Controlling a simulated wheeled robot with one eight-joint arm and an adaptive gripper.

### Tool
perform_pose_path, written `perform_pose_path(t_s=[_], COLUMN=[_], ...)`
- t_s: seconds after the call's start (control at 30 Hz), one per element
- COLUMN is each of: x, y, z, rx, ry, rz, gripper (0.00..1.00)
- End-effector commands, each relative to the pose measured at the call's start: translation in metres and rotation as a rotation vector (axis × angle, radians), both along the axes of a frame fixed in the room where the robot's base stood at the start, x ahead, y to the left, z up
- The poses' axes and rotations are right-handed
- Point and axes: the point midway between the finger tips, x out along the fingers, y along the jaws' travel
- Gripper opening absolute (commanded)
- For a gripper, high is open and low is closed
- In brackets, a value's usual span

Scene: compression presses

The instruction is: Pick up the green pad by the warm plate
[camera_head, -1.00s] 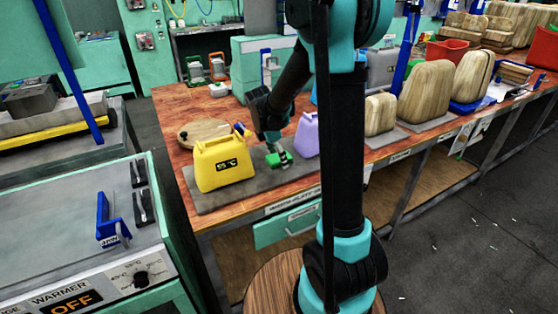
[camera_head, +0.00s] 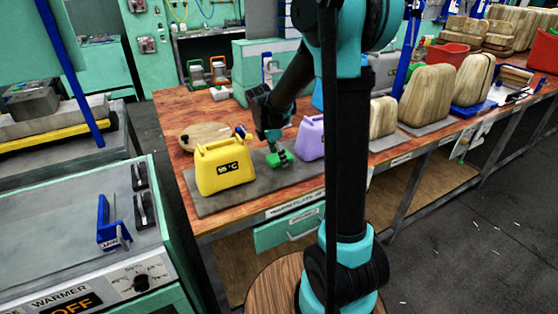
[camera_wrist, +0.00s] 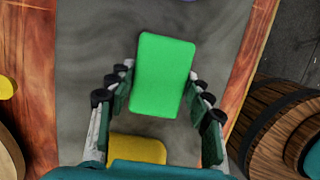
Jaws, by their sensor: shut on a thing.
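The green pad (camera_wrist: 164,75) is a bright green rounded block between the fingers of my gripper (camera_wrist: 158,92) in the wrist view. In the head view the green pad (camera_head: 280,159) is at the lower end of my gripper (camera_head: 275,148), just above or on the grey warm plate (camera_head: 215,203). I cannot tell whether it touches the plate. My gripper is shut on the pad. A lilac container (camera_head: 311,138) stands to the right of the pad.
A round wooden board (camera_head: 204,134) lies behind the yellow container. Wooden blocks (camera_head: 427,93) stand on grey plates to the right. A warmer box (camera_head: 75,225) marked "OFF" stands at front left. My arm hides part of the bench (camera_head: 170,105).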

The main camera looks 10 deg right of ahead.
Motion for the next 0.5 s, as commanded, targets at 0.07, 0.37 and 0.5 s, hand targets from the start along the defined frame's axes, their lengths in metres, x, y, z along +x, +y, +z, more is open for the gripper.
perform_pose_path(t_s=[0.07,0.37,0.5], x=[-0.001,-0.001,-0.001], y=[0.000,0.000,0.000], z=[0.014,0.095,0.131], rx=[0.000,0.000,0.000], ry=[0.000,0.000,0.000], rz=[0.000,0.000,0.000], gripper=[0.33,0.33,0.33])
